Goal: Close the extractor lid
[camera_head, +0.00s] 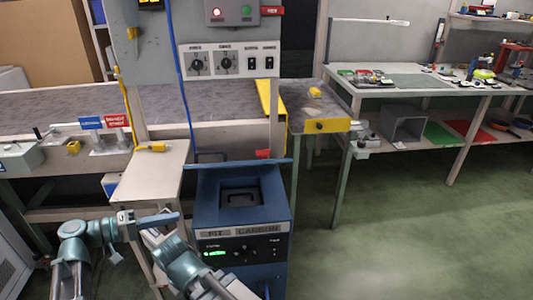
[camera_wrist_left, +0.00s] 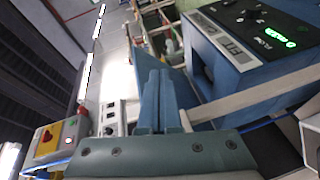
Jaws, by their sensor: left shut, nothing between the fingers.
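The extractor (camera_head: 241,238) is a dark blue box with a front panel bearing knobs and a green display. Its top has a dark recess with a block inside. A thin blue bar (camera_head: 238,163) runs along its back top edge; it looks like the raised lid seen nearly edge-on. My left gripper (camera_head: 178,216) is shut and empty, left of the extractor and apart from it. In the left wrist view its blue fingers (camera_wrist_left: 159,74) lie together, with the extractor (camera_wrist_left: 228,82) at upper right. My right gripper is not visible; only part of that arm shows.
A pale side table (camera_head: 155,172) stands left of the extractor. A grey conveyor (camera_head: 60,117) runs behind, with a control post (camera_head: 230,60) above it. A workbench (camera_head: 405,82) stands at the back right. The green floor right of the extractor is clear.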

